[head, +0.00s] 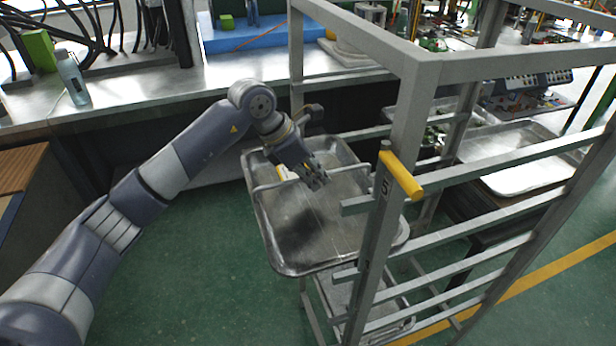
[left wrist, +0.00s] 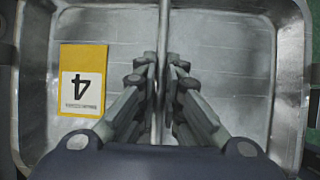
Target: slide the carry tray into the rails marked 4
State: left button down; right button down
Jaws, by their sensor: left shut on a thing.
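The carry tray (head: 290,245) is a shallow, scuffed metal pan with a thin bar across it. My left gripper (head: 313,180) is shut on that bar, and the bar runs between the fingers (left wrist: 160,85) in the left wrist view. A yellow and white card marked 4 (left wrist: 82,80) lies in the tray. The tray hangs roughly level at the left side of the grey rack (head: 415,110). Its right edge passes behind the rack's front post, which carries a mark like 5 (head: 385,187). I cannot tell whether the tray touches a rail. My right gripper is out of view.
Another metal tray (head: 398,309) sits lower in the rack. A white-lined tray (head: 520,180) lies beyond the rack on the right. A yellow handle (head: 402,176) sticks out from the front post. A workbench (head: 130,92) with a bottle (head: 72,78) runs behind. Green floor (head: 200,270) is clear in front.

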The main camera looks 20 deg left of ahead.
pick_arm(q)
jog(key=shift+w+d+r, duration=0.1)
jog(key=shift+w+d, duration=0.6)
jog(key=shift+d, duration=0.3)
jog(key=shift+w+d+r, duration=0.1)
jog(key=shift+w+d, duration=0.6)
jog(key=shift+d, duration=0.3)
jog(key=shift+w+d+f+b, duration=0.1)
jog(key=shift+w+d+b, duration=0.1)
jog(key=shift+w+d, duration=0.8)
jog(key=shift+w+d+r+b, duration=0.15)
jog(key=shift+w+d, duration=0.4)
jog(key=shift+d, duration=0.8)
jog(key=shift+w+d+f+b, duration=0.15)
jog(key=shift+w+d+b, duration=0.1)
jog(key=shift+w+d, duration=1.2)
jog(key=shift+d, duration=0.4)
jog(key=shift+w+d, duration=0.45)
jog(key=shift+d, duration=0.35)
jog(key=shift+w+d, duration=0.45)
jog(key=shift+d, duration=0.4)
jog(key=c, duration=1.7)
grip_release()
jog(key=shift+o, duration=0.2)
jog(key=shift+s, duration=0.1)
jog(key=shift+a+f, duration=0.1)
jog(key=shift+f, duration=0.05)
